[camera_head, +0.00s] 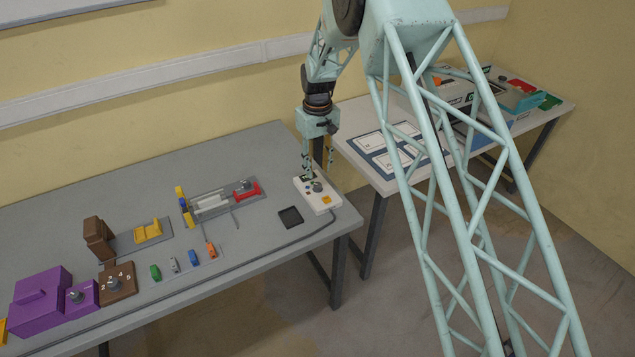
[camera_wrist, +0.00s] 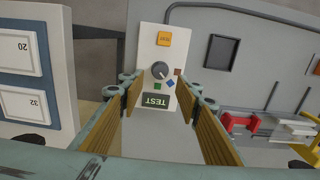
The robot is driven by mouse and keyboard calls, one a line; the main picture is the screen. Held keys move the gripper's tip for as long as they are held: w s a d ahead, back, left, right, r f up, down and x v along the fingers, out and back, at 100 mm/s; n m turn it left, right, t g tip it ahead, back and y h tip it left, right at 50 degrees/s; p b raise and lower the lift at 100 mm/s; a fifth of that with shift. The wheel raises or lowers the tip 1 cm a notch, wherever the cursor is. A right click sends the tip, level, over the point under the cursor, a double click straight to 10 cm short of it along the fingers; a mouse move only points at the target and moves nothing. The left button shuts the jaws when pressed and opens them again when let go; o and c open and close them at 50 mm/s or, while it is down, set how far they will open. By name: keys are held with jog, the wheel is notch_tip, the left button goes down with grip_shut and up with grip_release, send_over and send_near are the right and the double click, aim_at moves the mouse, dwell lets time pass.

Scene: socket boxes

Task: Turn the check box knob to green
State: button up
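The check box (camera_head: 327,201) is a white box at the right end of the grey table; it also shows in the wrist view (camera_wrist: 148,46). Its dark grey round knob (camera_wrist: 160,70) sits mid-face, with small green (camera_wrist: 157,87), blue (camera_wrist: 170,83) and brown (camera_wrist: 178,72) marks around it. The knob's exact pointing is too small to tell. A dark green TEST label (camera_wrist: 156,100) and a yellow-orange button (camera_wrist: 164,39) are on the same face. My gripper (camera_wrist: 160,91) is open and empty, pointing down above the box. The knob shows between its fingers, apparently untouched.
A small black tray (camera_head: 290,217) lies beside the box. A fixture with a red handle (camera_head: 248,191), small colored pieces, and brown and purple (camera_head: 40,301) boxes stand farther left. A second table with white-and-blue panels (camera_head: 372,142) is to the right, across a gap.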

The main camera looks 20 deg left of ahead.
aim_at(318, 184)
jog(key=shift+f, duration=3.7)
jog(key=c, duration=0.9)
